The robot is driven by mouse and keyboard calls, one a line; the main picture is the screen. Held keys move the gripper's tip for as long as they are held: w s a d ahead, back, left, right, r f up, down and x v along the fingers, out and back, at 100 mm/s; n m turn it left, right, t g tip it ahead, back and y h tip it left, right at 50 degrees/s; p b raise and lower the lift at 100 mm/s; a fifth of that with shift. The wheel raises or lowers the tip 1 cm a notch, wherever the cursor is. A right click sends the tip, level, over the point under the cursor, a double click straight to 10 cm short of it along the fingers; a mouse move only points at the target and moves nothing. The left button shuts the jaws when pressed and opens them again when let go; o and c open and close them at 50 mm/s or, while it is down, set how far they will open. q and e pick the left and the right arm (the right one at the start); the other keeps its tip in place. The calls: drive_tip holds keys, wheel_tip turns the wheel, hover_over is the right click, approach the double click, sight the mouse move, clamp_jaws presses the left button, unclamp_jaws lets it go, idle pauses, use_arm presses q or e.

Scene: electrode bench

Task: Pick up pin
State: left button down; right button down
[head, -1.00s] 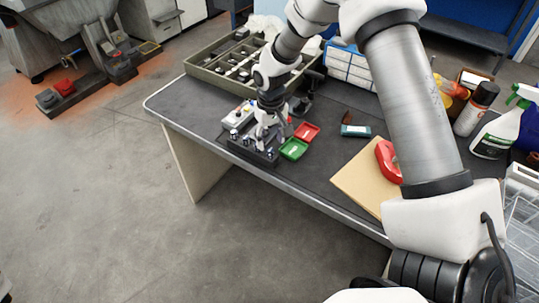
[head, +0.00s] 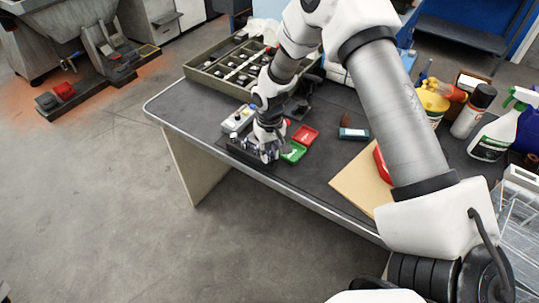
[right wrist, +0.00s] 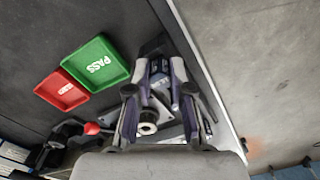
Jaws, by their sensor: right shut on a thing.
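My right gripper (head: 268,156) is low over the dark block (head: 238,152) at the table's near left edge. In the right wrist view my right gripper (right wrist: 158,95) has its fingers on either side of a pin (right wrist: 147,119) with a pale ring at its end. It is shut on this pin, close to the block. The fingers partly hide the pin and the block, so I cannot tell whether the pin still sits in the block. My left gripper is not in view.
A green PASS tray (head: 293,152) lies right beside the gripper, with a red tray (head: 305,135) behind it. A compartment tray (head: 200,76) stands at the back. A tan board (head: 358,188), spray bottle (head: 494,137) and cans are to the right.

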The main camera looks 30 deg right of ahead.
sight(270, 153)
drive_tip(key=shift+r, duration=0.55)
wheel_tip(270, 153, up, 2)
drive_tip(key=shift+r+b, duration=0.2)
drive_tip(key=shift+b, duration=0.2)
drive_tip(key=s+a+b, duration=0.1)
drive_tip(key=s+a, duration=0.2)
drive_tip(key=s, duration=0.4)
drive_tip(key=s+a+r+b, duration=0.1)
drive_tip(key=s+a, duration=0.3)
drive_tip(key=s, duration=0.3)
drive_tip(key=shift+a+r, duration=0.2)
drive_tip(key=shift+r, duration=0.05)
drive_tip(key=shift+s, duration=0.1)
